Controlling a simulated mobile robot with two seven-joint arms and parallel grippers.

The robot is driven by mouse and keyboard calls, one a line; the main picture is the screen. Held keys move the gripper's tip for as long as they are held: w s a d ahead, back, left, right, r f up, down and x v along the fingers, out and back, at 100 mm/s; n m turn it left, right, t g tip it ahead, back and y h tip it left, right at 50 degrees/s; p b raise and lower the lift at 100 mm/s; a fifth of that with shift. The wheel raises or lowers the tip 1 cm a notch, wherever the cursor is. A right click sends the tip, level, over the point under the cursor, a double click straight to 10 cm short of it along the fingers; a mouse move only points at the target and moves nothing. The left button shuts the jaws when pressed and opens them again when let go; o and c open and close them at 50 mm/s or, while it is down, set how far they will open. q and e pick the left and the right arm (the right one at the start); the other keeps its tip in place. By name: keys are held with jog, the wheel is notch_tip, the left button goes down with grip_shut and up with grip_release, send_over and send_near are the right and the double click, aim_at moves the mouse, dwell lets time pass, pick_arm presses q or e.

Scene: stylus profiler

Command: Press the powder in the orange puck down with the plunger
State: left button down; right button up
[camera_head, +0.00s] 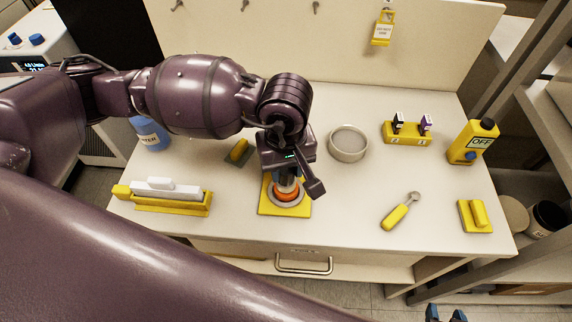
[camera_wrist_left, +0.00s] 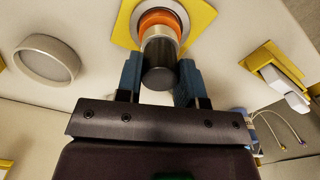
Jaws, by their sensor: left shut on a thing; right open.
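The orange puck (camera_head: 287,196) sits in a pale ring on a yellow base plate (camera_head: 268,208) near the table's front. In the left wrist view the puck (camera_wrist_left: 160,17) shows as an orange ring around the plunger's metal end. The plunger (camera_wrist_left: 160,64) has a dark, rounded handle and a silvery lower part. My left gripper (camera_head: 286,174) is above the puck, its blue fingers on both sides of the plunger and shut on it. The plunger's end is at or in the puck; contact with the powder is hidden. My right gripper (camera_head: 446,314) is open and empty at the bottom edge.
A round grey dish (camera_head: 348,144) stands right of the puck. A yellow-handled scoop (camera_head: 397,215), a yellow block (camera_head: 475,216), a yellow two-slot holder (camera_head: 405,136) and an OFF bottle (camera_head: 472,141) stand further right. A yellow stand with a white piece (camera_head: 166,190) is left.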

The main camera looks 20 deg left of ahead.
pick_arm(q)
jog(key=shift+f, duration=0.15)
pick_arm(e)
jog(key=shift+w+f, duration=0.1)
jog(key=shift+w, duration=0.05)
pick_arm(q)
jog(key=shift+f+b, duration=0.25)
jog(key=shift+b, duration=0.05)
pick_arm(e)
jog(key=shift+s+a+f, duration=0.1)
jog(key=shift+s+f, duration=0.3)
jog(key=shift+s, duration=0.05)
pick_arm(q)
jog(key=shift+f, duration=0.1)
pick_arm(e)
jog(key=shift+w, duration=0.1)
jog(key=shift+w, duration=0.2)
pick_arm(q)
jog(key=shift+f, duration=0.1)
pick_arm(e)
jog(key=shift+s+f, duration=0.2)
jog(key=shift+s, duration=0.15)
dwell(0.3)
dwell(0.5)
pick_arm(q)
jog(key=shift+s+f, duration=0.1)
pick_arm(e)
jog(key=shift+w, duration=0.2)
